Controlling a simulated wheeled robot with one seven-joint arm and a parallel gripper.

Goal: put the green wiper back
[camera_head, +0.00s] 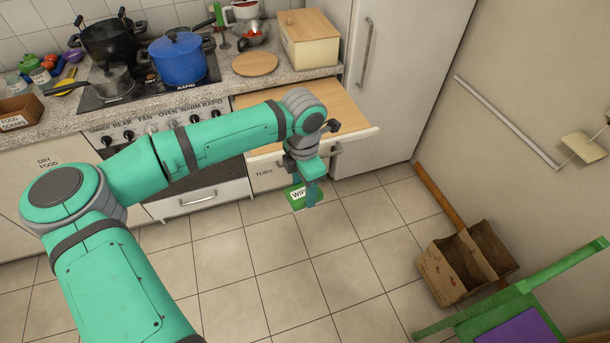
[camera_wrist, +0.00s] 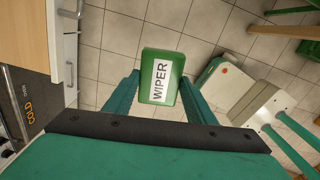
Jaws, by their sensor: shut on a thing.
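The green wiper (camera_head: 296,205) is a small green block with a white label. In the wrist view the wiper (camera_wrist: 148,98) shows the word WIPER on its label. My gripper (camera_head: 310,192) is shut on it, with one finger on each side in the wrist view. The wiper hangs in the air over the tiled floor, in front of the lower cabinets. The underside of the wiper is hidden.
A wooden board (camera_head: 352,134) juts out from the counter beside my wrist. A blue pot (camera_head: 178,62) stands on the stove. The floor in the middle is clear.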

